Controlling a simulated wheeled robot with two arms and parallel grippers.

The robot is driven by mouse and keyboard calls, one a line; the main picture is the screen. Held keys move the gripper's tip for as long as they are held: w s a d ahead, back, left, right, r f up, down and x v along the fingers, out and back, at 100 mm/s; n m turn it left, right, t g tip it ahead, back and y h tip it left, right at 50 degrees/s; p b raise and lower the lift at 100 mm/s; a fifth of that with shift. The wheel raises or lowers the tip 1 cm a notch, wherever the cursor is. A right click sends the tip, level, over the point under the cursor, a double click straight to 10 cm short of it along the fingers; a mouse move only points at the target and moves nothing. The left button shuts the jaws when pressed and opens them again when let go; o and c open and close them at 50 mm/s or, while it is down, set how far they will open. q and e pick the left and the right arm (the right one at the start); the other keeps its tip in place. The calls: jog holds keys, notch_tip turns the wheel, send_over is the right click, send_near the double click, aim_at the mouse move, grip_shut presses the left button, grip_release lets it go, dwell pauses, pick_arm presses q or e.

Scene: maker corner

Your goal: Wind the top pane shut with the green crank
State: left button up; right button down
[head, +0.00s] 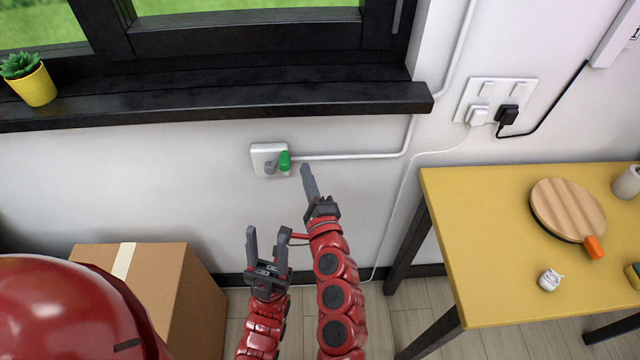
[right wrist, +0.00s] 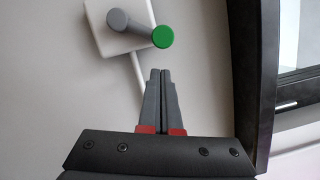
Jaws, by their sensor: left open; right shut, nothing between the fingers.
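The green crank (head: 285,160) sits on a small white wall box (head: 262,152) below the window sill. In the right wrist view its green knob (right wrist: 162,37) stands at the end of a grey arm (right wrist: 122,22). My right gripper (head: 306,168) is shut and empty, to the right of the knob and apart from it; its closed fingertips (right wrist: 160,71) point at the knob in the right wrist view. My left gripper (head: 267,232) is open and empty, below the wall box. Only the lower part of the window (head: 250,38) shows, so the top pane's state cannot be told.
A black sill (head: 210,104) juts out above the crank, with a yellow plant pot (head: 36,87) on it. A cardboard box (head: 170,285) stands at lower left. A yellow table (head: 480,240) is at right. A white conduit (head: 350,156) runs from the wall box.

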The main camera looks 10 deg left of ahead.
jog(key=shift+s+a+r, duration=0.15)
jog(key=shift+a, duration=0.25)
jog(key=shift+s+a+r, duration=0.1)
jog(key=shift+a, duration=0.3)
jog(key=shift+r, duration=0.1)
jog(key=shift+s+a+r+n+p, duration=0.2)
jog(key=shift+a+r+n+p, duration=0.35)
jog(key=shift+p, duration=0.7)
jog(key=shift+a+f, duration=0.1)
jog(key=shift+f, duration=0.05)
